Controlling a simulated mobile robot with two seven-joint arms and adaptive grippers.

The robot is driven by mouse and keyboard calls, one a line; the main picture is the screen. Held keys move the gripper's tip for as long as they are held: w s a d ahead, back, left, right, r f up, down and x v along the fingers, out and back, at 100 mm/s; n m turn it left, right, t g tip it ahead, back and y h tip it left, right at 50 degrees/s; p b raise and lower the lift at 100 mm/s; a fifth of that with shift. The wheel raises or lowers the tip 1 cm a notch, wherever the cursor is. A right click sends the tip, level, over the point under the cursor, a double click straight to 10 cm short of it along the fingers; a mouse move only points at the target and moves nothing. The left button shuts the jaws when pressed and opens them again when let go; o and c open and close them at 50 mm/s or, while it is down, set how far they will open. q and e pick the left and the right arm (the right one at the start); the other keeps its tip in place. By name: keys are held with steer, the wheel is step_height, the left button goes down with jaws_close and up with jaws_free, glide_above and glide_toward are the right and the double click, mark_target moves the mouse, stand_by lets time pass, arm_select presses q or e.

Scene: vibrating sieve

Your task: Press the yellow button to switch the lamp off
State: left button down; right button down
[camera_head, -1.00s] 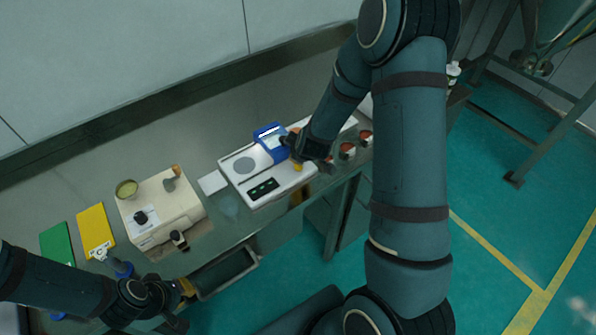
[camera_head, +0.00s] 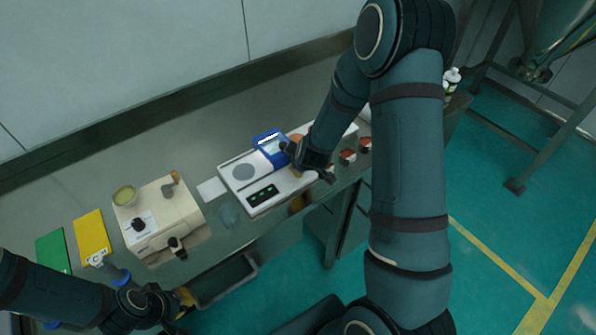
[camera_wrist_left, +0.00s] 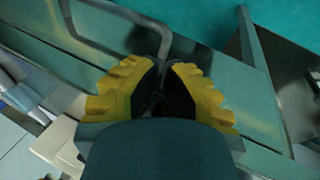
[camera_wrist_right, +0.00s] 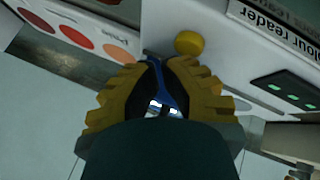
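The white colour reader (camera_head: 236,184) stands on the bench with a blue hooded part (camera_head: 271,146) on top and a dark panel with green marks (camera_head: 262,195). The yellow button (camera_wrist_right: 189,43) shows clearly in the right wrist view, just beyond my right fingertips (camera_wrist_right: 162,72). My right gripper (camera_head: 302,164) is shut and hangs over the reader beside the button. I cannot tell whether it touches. Something blue shows in the slit between its fingers. My left gripper (camera_wrist_left: 164,72) is shut and empty, low at the bench front. Whether the lamp is lit is unclear.
A cream machine (camera_head: 160,218) stands left of the reader, with yellow (camera_head: 92,237) and green (camera_head: 53,252) cards further left.

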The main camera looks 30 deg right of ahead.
steer(key=shift+f, duration=0.15)
stand_by(0.5)
steer(key=shift+f+b, duration=0.35)
steer(key=shift+b, duration=0.05)
steer(key=shift+r, duration=0.1)
steer(key=shift+r+p, duration=0.4)
steer(key=shift+r, duration=0.15)
step_height(320, 180, up, 6)
steer(key=p, duration=0.5)
stand_by(0.4)
steer(key=shift+f, duration=0.2)
stand_by(0.3)
